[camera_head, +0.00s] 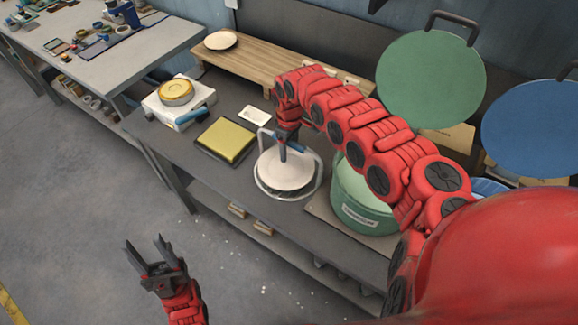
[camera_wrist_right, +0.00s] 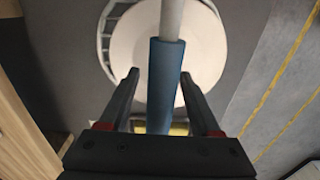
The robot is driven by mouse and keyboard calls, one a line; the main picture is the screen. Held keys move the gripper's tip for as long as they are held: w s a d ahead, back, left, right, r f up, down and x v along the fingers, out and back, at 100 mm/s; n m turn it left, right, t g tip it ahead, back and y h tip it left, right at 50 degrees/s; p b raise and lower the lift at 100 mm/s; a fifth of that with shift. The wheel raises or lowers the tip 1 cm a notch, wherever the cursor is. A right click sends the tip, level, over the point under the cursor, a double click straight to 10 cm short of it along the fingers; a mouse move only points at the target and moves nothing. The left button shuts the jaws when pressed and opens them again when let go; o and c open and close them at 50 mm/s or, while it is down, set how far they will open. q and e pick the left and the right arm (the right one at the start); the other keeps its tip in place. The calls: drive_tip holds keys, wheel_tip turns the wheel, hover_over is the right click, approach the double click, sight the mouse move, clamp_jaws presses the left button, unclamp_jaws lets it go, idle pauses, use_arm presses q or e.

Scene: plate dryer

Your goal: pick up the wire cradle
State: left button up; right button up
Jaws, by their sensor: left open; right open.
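The wire cradle (camera_head: 319,178) stands on the dark bench with a pale round plate (camera_head: 287,176) in it. Its blue grip (camera_head: 300,145) is at the top, partly hidden by my right gripper (camera_head: 283,150). In the right wrist view the blue grip (camera_wrist_right: 163,85) runs between the two open fingers of my right gripper (camera_wrist_right: 160,75), with the plate (camera_wrist_right: 210,50) below it. I cannot tell whether the fingers touch the grip. My left gripper (camera_head: 144,242) is open and empty, low over the floor at left.
A green tub (camera_head: 365,215) stands close right of the cradle. A yellow pad (camera_head: 226,139) and a white card (camera_head: 255,114) lie to the left. A white scale-like box (camera_head: 168,116) carries a yellow round piece. A wooden rack (camera_head: 255,65) stands behind.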

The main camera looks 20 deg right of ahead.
clamp_jaws()
idle(0.3)
drive_tip(key=shift+r, duration=0.2)
